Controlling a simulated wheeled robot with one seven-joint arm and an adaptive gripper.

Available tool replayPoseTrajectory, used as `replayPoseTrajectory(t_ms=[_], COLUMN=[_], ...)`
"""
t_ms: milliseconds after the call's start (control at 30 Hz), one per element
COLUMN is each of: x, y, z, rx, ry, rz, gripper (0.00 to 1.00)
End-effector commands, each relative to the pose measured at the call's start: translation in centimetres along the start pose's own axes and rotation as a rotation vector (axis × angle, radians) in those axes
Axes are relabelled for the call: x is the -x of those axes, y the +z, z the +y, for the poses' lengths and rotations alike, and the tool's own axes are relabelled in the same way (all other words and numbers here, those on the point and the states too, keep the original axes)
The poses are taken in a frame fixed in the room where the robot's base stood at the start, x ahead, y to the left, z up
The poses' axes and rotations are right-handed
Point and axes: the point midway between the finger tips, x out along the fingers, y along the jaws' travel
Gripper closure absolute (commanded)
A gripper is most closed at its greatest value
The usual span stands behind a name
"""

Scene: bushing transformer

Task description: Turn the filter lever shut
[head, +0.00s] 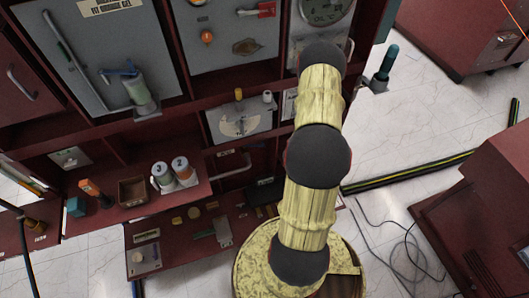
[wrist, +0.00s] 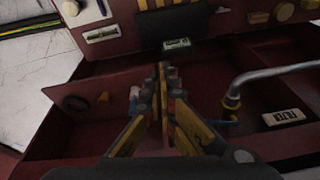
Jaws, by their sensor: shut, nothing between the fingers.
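A plate reading FILTER (wrist: 285,117) shows at the right in the wrist view. Beside it, a bent grey lever (wrist: 275,74) runs from a yellow fitting (wrist: 232,102) to the right picture edge. My gripper (wrist: 165,72) is in the middle of the wrist view, its fingers together and empty. It is left of the lever in the picture and apart from it. In the head view my arm hides the gripper; a grey bar (head: 232,170) in a dark red compartment there may be the same lever.
Dark red compartment walls surround the gripper. A black box (wrist: 172,28) and a board of small parts lie beyond it. In the head view, two numbered cups (head: 162,177) stand on a shelf at left. A black-and-yellow floor strip (head: 405,173) lies at right.

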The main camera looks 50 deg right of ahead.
Motion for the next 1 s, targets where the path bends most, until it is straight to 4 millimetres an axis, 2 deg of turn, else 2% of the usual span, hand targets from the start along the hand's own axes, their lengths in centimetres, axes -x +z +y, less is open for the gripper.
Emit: replayPoseTrajectory(t_ms=[33,100,200,267,333,400,467,500,600,700,800,867,967,1000], x=[-1.8,-3.5,-5.6,-6.6,-7.6,-8.3,-8.7,-8.8,-8.9,-8.7,-8.5,-8.5,-8.4,-8.4], y=[2.0,4.9,9.5,12.6,16.4,20.6,23.8,25.6,29.1,30.5,29.9,28.6,25.0,23.1], z=[1.2,2.8,4.6,5.2,5.5,5.0,3.9,2.9,-0.5,-4.6,-8.6,-10.8,-13.5,-14.1], rx=[-0.068,-0.178,-0.366,-0.493,-0.662,-0.853,-1.028,-1.146,-1.44,-1.731,-2.015,-2.182,-2.444,-2.544], ry=[0.008,0.032,0.072,0.098,0.129,0.159,0.181,0.193,0.209,0.205,0.175,0.142,0.054,0.005], rz=[-0.026,-0.075,-0.165,-0.227,-0.313,-0.416,-0.51,-0.573,-0.737,-0.903,-1.076,-1.18,-1.361,-1.435], gripper=[1.0,1.0,1.0,1.0,1.0,1.0,1.0,1.0,1.0,1.0,1.0,1.0,1.0,1.0])
